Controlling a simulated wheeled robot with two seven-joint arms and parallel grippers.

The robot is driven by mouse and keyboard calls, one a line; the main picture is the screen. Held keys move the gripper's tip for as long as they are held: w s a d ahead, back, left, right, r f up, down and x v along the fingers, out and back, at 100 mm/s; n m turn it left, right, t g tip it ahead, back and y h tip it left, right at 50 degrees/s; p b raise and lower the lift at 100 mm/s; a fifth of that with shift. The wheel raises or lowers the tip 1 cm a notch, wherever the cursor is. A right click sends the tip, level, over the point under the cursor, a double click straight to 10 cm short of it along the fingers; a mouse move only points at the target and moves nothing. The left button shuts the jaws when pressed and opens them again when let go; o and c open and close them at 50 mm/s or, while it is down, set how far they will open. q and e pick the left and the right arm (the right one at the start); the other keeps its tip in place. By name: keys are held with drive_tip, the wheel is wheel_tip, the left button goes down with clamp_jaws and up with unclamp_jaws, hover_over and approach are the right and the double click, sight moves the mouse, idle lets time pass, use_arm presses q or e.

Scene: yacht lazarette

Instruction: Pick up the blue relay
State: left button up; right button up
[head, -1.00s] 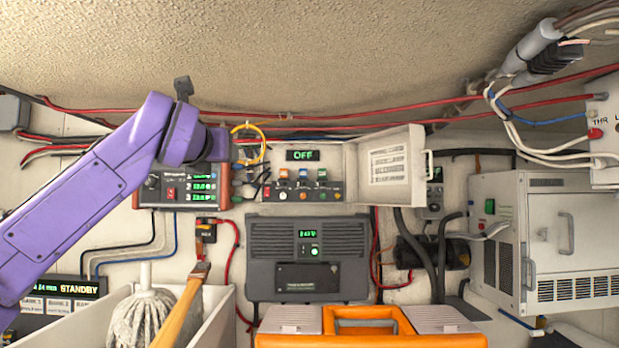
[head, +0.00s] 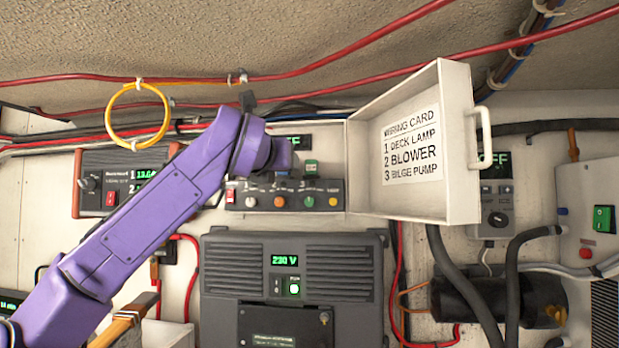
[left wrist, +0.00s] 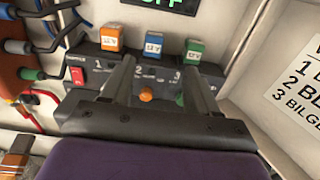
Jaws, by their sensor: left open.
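The blue relay (left wrist: 153,45) stands upright in the middle of a row of three on a black relay panel (left wrist: 85,73) in the left wrist view. An orange relay (left wrist: 112,38) is to its left and a green relay (left wrist: 193,51) to its right. My left gripper (left wrist: 157,68) is open and empty; its two fingers point toward the row, one on each side of the blue relay's line, short of it. My right gripper is not in view.
An open white cover (head: 457,150) with a wiring card stands right of the panel. A grey inverter box (head: 222,270) is below. A red-ended meter box (head: 92,195) and plugged cables (left wrist: 20,50) lie left. Red cables run above.

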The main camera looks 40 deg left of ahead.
use_arm(q)
drive_tip(key=p+x, duration=0.2)
drive_tip(key=x, duration=0.1)
drive_tip(key=r+p+x, duration=0.1)
drive_tip(key=p+x, duration=0.2)
drive_tip(key=a+r+p+x, duration=0.1)
drive_tip(key=p+x, duration=0.2)
drive_tip(key=shift+w+a, duration=0.1)
drive_tip(key=shift+a, duration=0.05)
drive_tip(key=shift+w+a+f, duration=0.15)
drive_tip(key=shift+f, duration=0.1)
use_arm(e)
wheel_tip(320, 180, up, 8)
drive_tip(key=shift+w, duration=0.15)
use_arm(q)
drive_tip(key=c, duration=1)
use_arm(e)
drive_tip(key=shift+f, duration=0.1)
